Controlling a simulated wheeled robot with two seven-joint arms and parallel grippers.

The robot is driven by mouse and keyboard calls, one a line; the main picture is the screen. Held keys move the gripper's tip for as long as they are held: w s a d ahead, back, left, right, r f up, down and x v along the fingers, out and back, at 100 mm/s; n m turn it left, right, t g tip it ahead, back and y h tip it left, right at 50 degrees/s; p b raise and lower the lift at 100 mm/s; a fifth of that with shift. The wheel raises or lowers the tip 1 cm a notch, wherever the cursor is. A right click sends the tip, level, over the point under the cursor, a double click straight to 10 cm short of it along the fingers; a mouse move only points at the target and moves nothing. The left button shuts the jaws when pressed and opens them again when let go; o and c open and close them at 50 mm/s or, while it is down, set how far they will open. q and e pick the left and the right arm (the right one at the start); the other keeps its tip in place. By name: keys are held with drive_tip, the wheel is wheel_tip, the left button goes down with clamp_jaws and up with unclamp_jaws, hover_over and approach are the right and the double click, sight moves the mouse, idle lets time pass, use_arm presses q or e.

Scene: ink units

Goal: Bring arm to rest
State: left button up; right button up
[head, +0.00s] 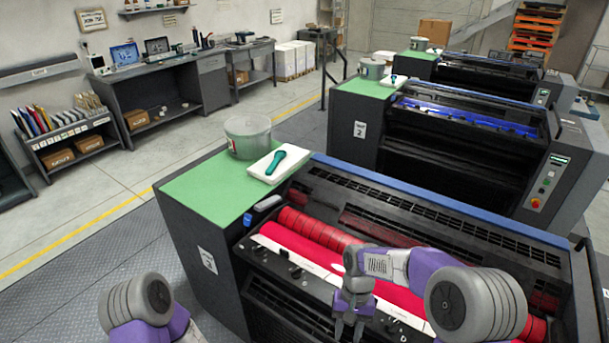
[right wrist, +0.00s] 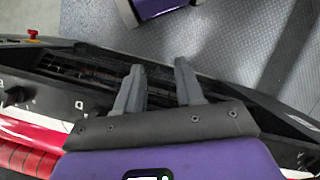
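My right arm reaches in from the lower right of the head view. Its gripper (head: 348,328) points down in front of the nearest ink unit (head: 225,262), by the red rollers (head: 325,232). In the right wrist view its two grey fingers (right wrist: 160,85) stand apart with nothing between them. They are over the dark front of the machine. Of my left arm only a grey and purple link shows at the lower left of the head view; its gripper is out of view.
On the green top (head: 210,190) stand a clear tub (head: 248,137) and a white pad (head: 262,173) with a teal tool (head: 275,161). Two more units (head: 430,150) stand behind. A shelf of folders (head: 66,138) and a workbench (head: 170,75) line the left wall. The floor (head: 95,250) at left is clear.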

use_arm(q)
wheel_tip(320, 180, down, 8)
drive_tip(key=w+b, duration=0.1)
drive_tip(key=b, duration=0.7)
drive_tip(key=shift+w+f, duration=0.25)
use_arm(e)
drive_tip(key=s+f+t+y, duration=0.1)
drive_tip(key=s+f, duration=0.3)
drive_tip(key=f, duration=0.5)
drive_tip(key=s+f+t+y, duration=0.1)
drive_tip(key=s+f+t, duration=0.1)
drive_tip(key=f, duration=0.8)
drive_tip(key=s+f+m+t+y, duration=0.1)
drive_tip(key=s+f, duration=0.4)
drive_tip(key=f, duration=0.5)
drive_tip(key=shift+s+a+t, duration=0.3)
drive_tip(key=shift+a, duration=0.15)
